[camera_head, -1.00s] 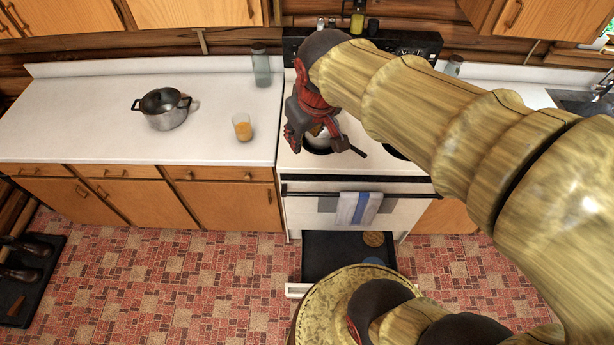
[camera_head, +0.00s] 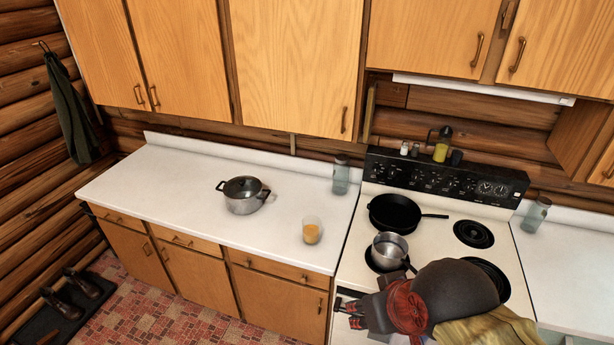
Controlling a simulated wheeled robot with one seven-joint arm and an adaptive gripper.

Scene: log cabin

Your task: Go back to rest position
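My gripper (camera_head: 352,314) is at the lower middle right, over the front edge of the white stove (camera_head: 455,227). A grey saucepan (camera_head: 389,248) stands on the front left burner, just behind my gripper and apart from the fingers as far as I can see. A black frying pan (camera_head: 394,212) sits on the back left burner.
Another jar (camera_head: 536,214) is right of the stove. Boots (camera_head: 80,284) lie on a mat at lower left. Wall cabinets (camera_head: 295,60) hang above.

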